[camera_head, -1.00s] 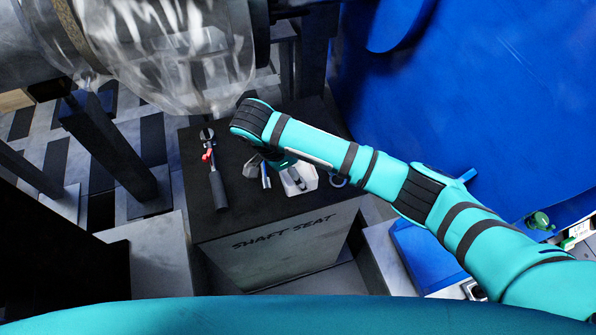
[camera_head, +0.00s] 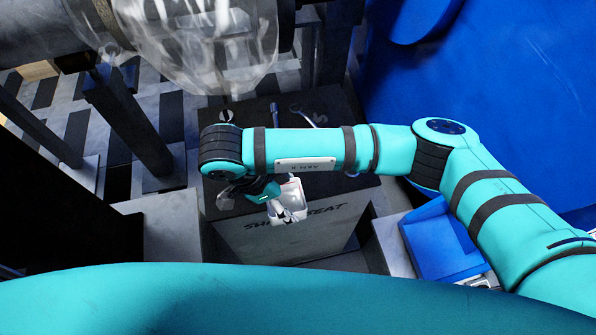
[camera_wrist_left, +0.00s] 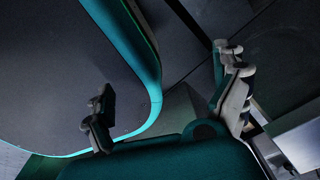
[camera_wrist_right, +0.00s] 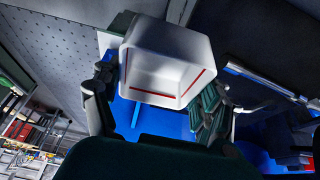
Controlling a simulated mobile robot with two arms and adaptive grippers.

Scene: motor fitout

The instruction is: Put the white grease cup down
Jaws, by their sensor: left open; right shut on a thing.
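The white grease cup (camera_head: 290,197) is a small, square-looking cup. My right gripper (camera_head: 268,196) is shut on it, below my right forearm in the head view. The cup appears over the front edge of the dark block marked SHAFT SEAT (camera_head: 290,240); I cannot tell its height above it. My left gripper (camera_wrist_left: 165,100) is open and empty in the left wrist view. It is not seen in the head view.
On the block's dark top lie a ring-ended tool (camera_head: 309,117) and a short metal tool (camera_head: 274,112). My right forearm hides much of the top. A clear-wrapped motor part (camera_head: 205,50) hangs above. A blue bin (camera_head: 440,240) stands to the right.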

